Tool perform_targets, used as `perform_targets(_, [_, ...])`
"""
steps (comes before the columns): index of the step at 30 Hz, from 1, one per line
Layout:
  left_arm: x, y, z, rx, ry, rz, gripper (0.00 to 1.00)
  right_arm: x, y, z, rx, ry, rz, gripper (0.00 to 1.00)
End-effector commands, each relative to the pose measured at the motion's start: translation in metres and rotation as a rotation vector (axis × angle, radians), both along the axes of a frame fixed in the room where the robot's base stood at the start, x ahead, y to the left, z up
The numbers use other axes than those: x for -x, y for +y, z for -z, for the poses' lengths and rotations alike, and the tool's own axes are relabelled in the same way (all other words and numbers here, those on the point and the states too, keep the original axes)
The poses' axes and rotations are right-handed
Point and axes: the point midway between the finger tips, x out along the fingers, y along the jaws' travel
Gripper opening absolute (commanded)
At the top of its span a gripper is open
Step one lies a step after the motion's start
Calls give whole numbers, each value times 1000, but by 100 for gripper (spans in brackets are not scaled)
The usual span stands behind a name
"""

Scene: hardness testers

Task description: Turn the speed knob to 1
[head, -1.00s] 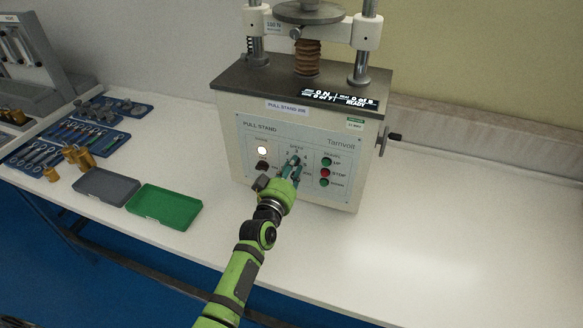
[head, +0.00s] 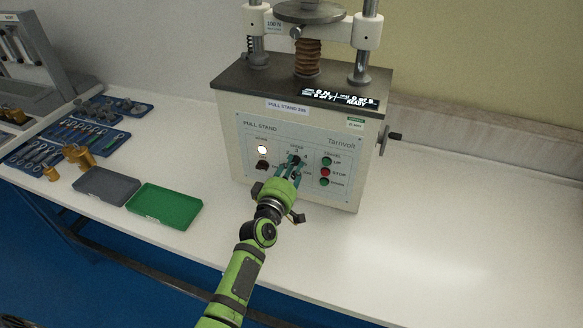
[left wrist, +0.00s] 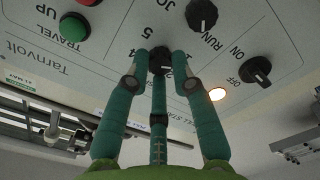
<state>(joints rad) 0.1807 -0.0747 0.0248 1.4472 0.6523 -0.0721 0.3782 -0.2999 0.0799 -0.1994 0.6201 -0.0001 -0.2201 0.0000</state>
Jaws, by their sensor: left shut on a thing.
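The pull stand (head: 340,190) stands on the bench with its control panel facing me. Its speed knob (left wrist: 158,62) is small, round and black, at the panel's middle. My left gripper (head: 289,170) reaches the panel with its green fingers around the speed knob, shut on it. In the left wrist view the panel appears upside down and the fingertips (left wrist: 160,68) surround the knob. The digits 4 and 5 show beside it; other digits are partly hidden by the fingers. I cannot tell clearly which digit the knob points to. My right gripper is not in view.
A run/jog knob (left wrist: 201,14) and an on/off knob (left wrist: 256,70) sit close to the fingers. Green and red travel buttons (head: 325,172) are right of the gripper. A green tray (head: 165,206) and a grey tray (head: 106,186) lie left. The bench's right side is clear.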

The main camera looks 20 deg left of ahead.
Motion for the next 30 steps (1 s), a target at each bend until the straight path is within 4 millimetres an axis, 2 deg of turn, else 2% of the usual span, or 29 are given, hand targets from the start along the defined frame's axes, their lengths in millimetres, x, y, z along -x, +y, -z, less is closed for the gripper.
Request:
perform_targets(1, [2,-3,7,9,15,7,0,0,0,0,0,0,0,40])
perform_targets(16, [2,-4,7,22,16,9,0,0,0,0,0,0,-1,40])
perform_targets(17, [2,-4,7,22,16,8,37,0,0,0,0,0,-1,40])
perform_targets(18, [2,-3,7,22,16,8,48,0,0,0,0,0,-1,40])
perform_targets(30, [5,-1,3,22,7,3,48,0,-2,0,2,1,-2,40])
